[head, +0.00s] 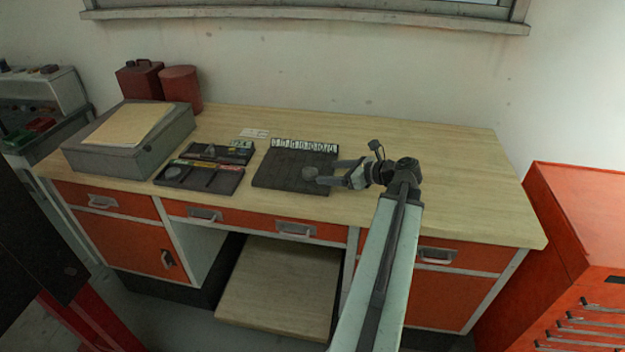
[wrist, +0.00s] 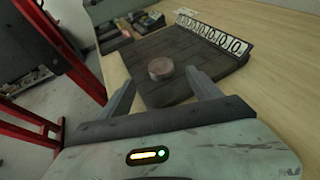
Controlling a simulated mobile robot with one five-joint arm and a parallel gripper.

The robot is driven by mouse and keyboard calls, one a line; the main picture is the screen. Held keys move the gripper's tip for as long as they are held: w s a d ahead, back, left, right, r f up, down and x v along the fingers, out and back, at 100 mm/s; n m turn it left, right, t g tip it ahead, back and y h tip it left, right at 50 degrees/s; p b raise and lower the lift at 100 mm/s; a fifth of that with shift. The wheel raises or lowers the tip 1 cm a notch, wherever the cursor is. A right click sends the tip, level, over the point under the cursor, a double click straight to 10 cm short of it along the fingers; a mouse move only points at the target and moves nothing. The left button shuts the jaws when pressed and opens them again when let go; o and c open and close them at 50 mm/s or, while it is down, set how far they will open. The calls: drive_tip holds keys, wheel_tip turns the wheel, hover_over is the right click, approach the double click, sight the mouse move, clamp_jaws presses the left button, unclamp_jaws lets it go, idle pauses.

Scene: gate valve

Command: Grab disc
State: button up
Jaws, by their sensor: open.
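A small grey disc (head: 310,173) lies on a dark board (head: 275,172) near the board's right side. In the wrist view the disc (wrist: 161,69) shows as a round, flat grey piece on the dark slatted surface (wrist: 205,62). My gripper (head: 335,172) is open, and its fingers reach in from the right toward the disc in the head view. In the wrist view my gripper's two fingertips (wrist: 160,76) stand to either side of the near side of the disc. I cannot tell whether a finger touches it.
A row of white numbered tags (head: 304,145) stands along the board's back edge. Left of it are dark trays (head: 200,178) with small parts, a grey box (head: 130,150) and red cans (head: 180,88). The wooden bench top (head: 465,180) is clear on the right.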

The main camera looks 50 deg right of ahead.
sight(311, 171)
drive_tip(key=shift+s+d, duration=0.15)
drive_tip(key=b+x, duration=0.3)
drive_tip(key=x, duration=0.5)
drive_tip(key=shift+r, duration=0.15)
clamp_jaws()
drive_tip(key=shift+r+p, duration=0.1)
drive_tip(key=shift+p, duration=0.2)
wheel_tip(311, 171, up, 10)
drive_tip(key=p, duration=0.9)
drive_tip(key=shift+p, duration=0.4)
